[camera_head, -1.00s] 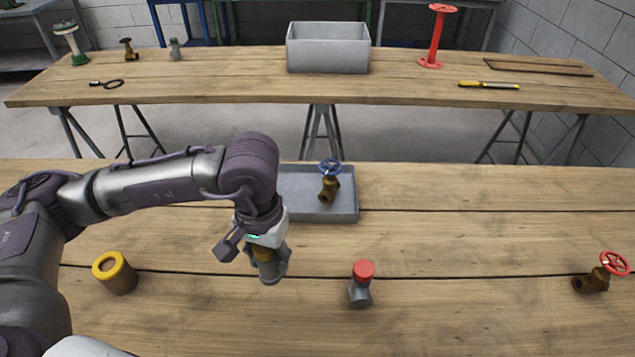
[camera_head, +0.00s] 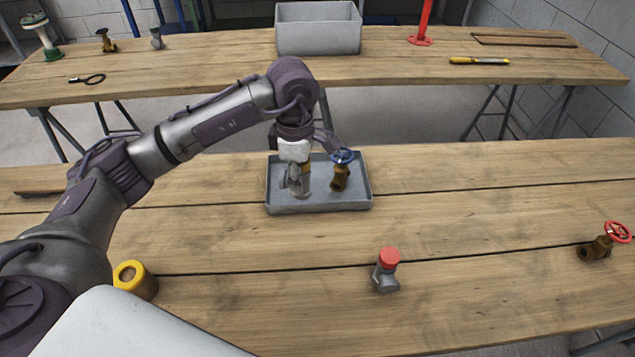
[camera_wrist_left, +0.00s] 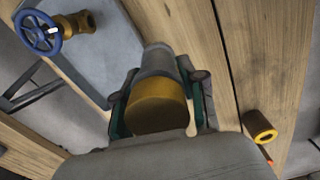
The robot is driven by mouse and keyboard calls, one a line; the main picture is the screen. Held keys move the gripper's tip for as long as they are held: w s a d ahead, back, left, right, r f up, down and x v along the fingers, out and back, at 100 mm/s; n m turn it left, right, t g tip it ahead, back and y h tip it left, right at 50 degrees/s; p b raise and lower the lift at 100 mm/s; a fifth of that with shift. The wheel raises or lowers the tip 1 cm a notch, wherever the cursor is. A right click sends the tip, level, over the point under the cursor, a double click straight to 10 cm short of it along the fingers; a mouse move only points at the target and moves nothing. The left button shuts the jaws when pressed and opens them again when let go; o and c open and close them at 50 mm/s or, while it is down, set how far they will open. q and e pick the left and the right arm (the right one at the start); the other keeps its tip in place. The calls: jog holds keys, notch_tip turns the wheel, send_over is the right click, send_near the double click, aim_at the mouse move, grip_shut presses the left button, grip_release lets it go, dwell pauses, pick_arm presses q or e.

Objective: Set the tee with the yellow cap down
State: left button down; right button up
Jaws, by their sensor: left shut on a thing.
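My left gripper (camera_head: 299,185) is shut on the grey tee with the yellow cap, above the left part of the grey tray (camera_head: 325,206). In the left wrist view the yellow cap (camera_wrist_left: 157,108) sits between the fingers and the tee's grey body (camera_wrist_left: 160,62) reaches out beyond them. Whether the tee touches the tray floor cannot be told. A brass valve with a blue handwheel (camera_head: 341,172) stands in the tray just right of the gripper; it also shows in the left wrist view (camera_wrist_left: 76,23). My right gripper is not in view.
On the near table are a grey tee with a red cap (camera_head: 387,270), a brass valve with a red handwheel (camera_head: 603,243) and a yellow-ended cylinder (camera_head: 136,280). The far table holds a grey bin (camera_head: 318,35). The near table's middle right is clear.

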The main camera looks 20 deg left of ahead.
pick_arm(q)
jog(key=w+a+n+p, duration=0.1)
jog(key=w+a+n, duration=0.35)
jog(key=n, duration=0.95)
jog(key=n+p, duration=0.2)
jog(key=n, duration=0.4)
send_over(291, 197)
notch_tip(291, 197, down, 7)
jog(key=shift+f, duration=0.1)
notch_tip(291, 197, down, 3)
jog(key=shift+f+p, duration=0.2)
jog(key=shift+p, duration=0.2)
jog(key=shift+f, duration=0.3)
jog(key=shift+w, duration=0.1)
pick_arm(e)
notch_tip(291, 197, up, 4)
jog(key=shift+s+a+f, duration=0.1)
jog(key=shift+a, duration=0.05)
pick_arm(q)
jog(key=shift+f, duration=0.1)
